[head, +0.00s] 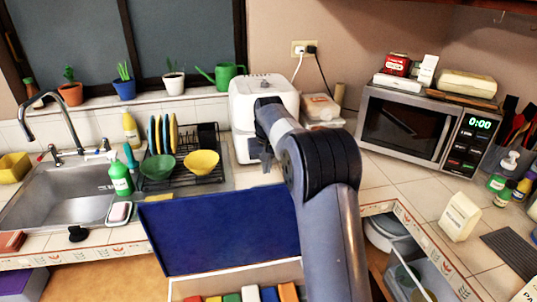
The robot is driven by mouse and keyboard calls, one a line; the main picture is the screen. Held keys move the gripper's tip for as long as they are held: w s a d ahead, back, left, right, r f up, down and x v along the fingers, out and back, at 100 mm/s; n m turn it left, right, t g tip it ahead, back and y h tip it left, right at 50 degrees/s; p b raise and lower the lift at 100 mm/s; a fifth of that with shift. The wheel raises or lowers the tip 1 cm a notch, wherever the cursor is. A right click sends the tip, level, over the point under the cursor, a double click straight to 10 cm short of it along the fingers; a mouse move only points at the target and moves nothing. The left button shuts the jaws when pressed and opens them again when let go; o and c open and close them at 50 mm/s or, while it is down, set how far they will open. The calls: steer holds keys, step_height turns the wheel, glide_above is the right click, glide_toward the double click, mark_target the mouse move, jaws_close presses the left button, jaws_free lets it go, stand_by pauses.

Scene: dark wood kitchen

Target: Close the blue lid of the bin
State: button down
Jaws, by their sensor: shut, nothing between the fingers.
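The bin's blue lid (225,232) stands raised, its broad face toward me, in front of the counter's edge. The pale bin's rim (232,272) shows below it at the bottom of the view. The bin is open, and several coloured items show inside; its lower part is out of frame. My arm rises from the bottom, right of the lid, and covers the lid's right side. My gripper (266,160) is small and dark, pointing down above and beyond the lid's top edge, near the white appliance. It is shut and empty, apart from the lid as far as I can tell.
A white appliance (262,98) stands behind my gripper. A dish rack (185,168) with bowls and plates is to the left, beside the sink (60,188). A microwave (420,128) stands at the right. An open drawer or cupboard (405,260) with dishes lies right of my arm.

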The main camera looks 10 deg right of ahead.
steer(key=shift+s+f+p, duration=0.2)
steer(key=shift+s+f, duration=0.1)
steer(key=shift+s, duration=0.65)
steer(key=shift+s+f+p, duration=0.15)
steer(key=shift+s+f, duration=0.15)
steer(key=shift+s, duration=0.6)
